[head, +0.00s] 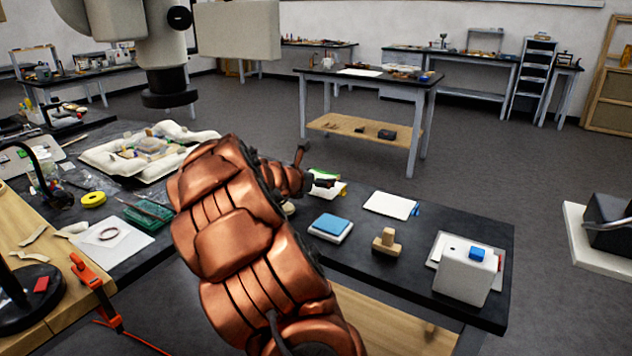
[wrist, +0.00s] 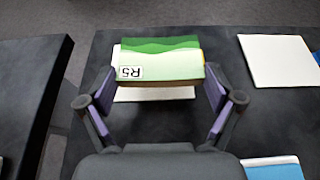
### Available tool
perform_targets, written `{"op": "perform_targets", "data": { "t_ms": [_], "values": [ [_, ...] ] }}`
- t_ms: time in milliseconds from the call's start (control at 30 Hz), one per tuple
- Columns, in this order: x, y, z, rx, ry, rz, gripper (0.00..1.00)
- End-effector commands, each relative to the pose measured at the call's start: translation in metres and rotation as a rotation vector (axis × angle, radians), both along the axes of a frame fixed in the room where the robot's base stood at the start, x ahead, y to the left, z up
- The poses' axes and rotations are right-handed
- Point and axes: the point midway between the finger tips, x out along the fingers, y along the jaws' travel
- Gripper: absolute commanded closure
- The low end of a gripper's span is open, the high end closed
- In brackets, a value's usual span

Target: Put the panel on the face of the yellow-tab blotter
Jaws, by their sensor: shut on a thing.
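The panel (wrist: 165,60) is a small flat piece with green wavy bands and a white tag reading R5. My gripper (wrist: 160,76) is shut on it, one purple-lined finger at each side. The panel is over a white blotter (wrist: 155,94), whose near strip shows below it; the rest is hidden. I cannot tell whether the panel touches this blotter. A yellow-orange sliver shows at the panel's right edge, perhaps the tab. In the head view, my gripper (head: 318,180) is over the pale blotter (head: 334,193) on the dark bench, partly hidden by my arm.
A white blotter with a blue tab (head: 390,205) lies to the right. A blue-topped pad (head: 330,226), a wooden stamp (head: 386,242) and a white block with a blue piece (head: 467,272) stand nearer. Bare bench lies between them.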

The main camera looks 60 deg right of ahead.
Motion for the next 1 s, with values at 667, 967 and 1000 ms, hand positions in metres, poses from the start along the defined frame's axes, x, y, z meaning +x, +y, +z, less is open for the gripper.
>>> {"op": "perform_targets", "data": {
  "t_ms": [667,967,1000],
  "values": [
    [0.017,-0.028,-0.02,-0.001,0.004,-0.002,0.49],
    [0.018,-0.027,-0.038,0.002,0.0,-0.001,0.49],
    [0.018,-0.027,-0.039,0.002,0.0,-0.001,0.49]
  ]
}}
